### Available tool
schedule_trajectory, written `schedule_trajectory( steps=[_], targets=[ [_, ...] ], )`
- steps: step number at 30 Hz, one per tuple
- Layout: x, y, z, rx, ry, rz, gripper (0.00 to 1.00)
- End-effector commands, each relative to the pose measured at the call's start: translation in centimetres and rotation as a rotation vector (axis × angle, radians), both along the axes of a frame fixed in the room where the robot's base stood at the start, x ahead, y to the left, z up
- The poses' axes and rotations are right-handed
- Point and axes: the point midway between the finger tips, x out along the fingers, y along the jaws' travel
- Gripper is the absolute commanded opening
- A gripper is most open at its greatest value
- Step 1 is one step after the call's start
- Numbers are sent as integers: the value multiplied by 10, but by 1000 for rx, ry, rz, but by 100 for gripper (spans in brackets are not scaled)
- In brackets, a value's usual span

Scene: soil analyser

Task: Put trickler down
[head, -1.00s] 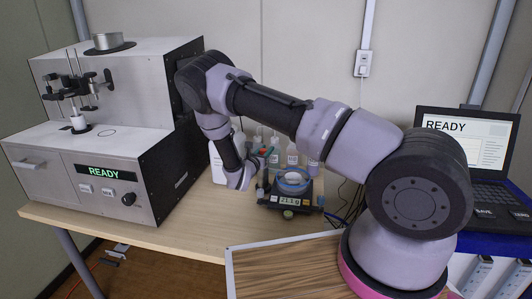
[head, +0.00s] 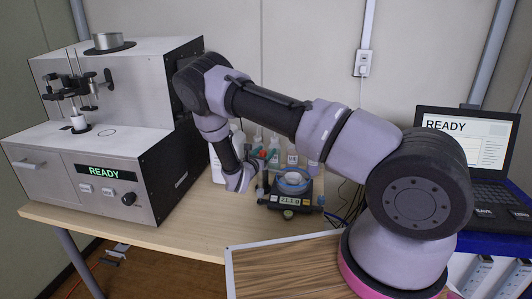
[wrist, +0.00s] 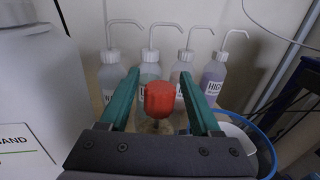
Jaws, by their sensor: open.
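The trickler, as far as I can tell, is the object with the ribbed red cap (wrist: 158,98) in the wrist view. It stands upright between the two teal fingers of my gripper (wrist: 160,108), which are open with visible gaps on both sides of the cap. Its lower body is mostly hidden by the gripper. In the head view my gripper (head: 265,157) is small, beside and behind the balance (head: 290,201), and partly hidden by my wrist. A small cup (head: 292,179) sits on the balance.
Several wash bottles (wrist: 215,78) stand along the wall behind the cap. A blue-rimmed round shield (wrist: 268,140) is close at the right of my gripper. The large analyser (head: 120,140) stands left, the laptop (head: 465,140) right. The table front (head: 200,236) is clear.

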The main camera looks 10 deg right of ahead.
Motion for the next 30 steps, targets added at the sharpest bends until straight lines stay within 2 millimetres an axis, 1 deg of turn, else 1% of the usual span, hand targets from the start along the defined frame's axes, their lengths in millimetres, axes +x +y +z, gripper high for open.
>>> schedule_trajectory(
  steps=[1, 12, 15, 18, 23, 25, 26, 28, 30],
  targets=[
    [-7, 7, -1, 0, 3, 5, 64],
    [-70, 51, -1, -1, 2, 5, 64],
    [-81, 59, -1, -1, 2, 4, 64],
    [-88, 63, -1, 0, 1, 2, 64],
    [-92, 65, 0, 2, 1, -1, 64],
    [-92, 62, 5, 17, -4, -19, 64],
    [-92, 59, 9, 30, -8, -35, 64],
    [-93, 48, 22, 78, -22, -92, 64],
    [-95, 33, 41, 151, -42, -175, 64]
  ],
)
